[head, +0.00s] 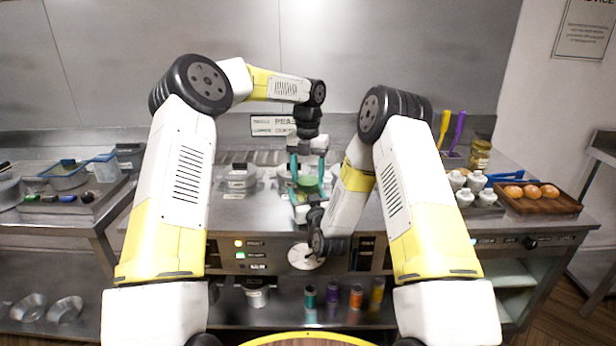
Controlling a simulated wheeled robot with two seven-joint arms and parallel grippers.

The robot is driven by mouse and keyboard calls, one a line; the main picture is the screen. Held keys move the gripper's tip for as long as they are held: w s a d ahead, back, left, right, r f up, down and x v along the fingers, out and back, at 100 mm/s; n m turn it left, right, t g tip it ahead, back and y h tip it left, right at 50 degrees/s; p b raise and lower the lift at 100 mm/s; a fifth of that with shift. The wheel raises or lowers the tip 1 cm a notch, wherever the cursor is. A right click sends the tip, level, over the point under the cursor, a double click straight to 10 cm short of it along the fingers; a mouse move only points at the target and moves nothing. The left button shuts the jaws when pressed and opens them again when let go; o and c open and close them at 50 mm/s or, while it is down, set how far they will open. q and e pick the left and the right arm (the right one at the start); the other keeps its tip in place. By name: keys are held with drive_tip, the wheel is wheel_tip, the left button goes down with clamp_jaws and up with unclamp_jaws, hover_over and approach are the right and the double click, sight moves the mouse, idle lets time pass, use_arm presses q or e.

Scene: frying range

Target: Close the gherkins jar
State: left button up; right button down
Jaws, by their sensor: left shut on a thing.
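My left gripper (307,180) points down over the middle of the steel range. Its two teal fingers are shut on a small green thing (307,181), partly hidden between them; I cannot tell whether it is a jar or a lid. My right gripper (301,207) is low and close in front of it, mostly hidden by its own wrist, so its jaws cannot be judged. A glass jar with yellow-green contents (479,157) stands at the back right, apart from both grippers. It may be the gherkins jar; its top is too small to judge.
A wooden tray (540,208) with several round buns is at the right. Beside it are several white shakers (465,198) and a blue thing. Purple and yellow utensils (458,130) stand behind. Tubs (65,177) stand at the left.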

use_arm(q)
drive_tip(key=o, duration=1.4)
drive_tip(key=shift+r, duration=0.1)
wheel_tip(320, 180, up, 12)
use_arm(e)
drive_tip(key=shift+c, duration=0.6)
unclamp_jaws()
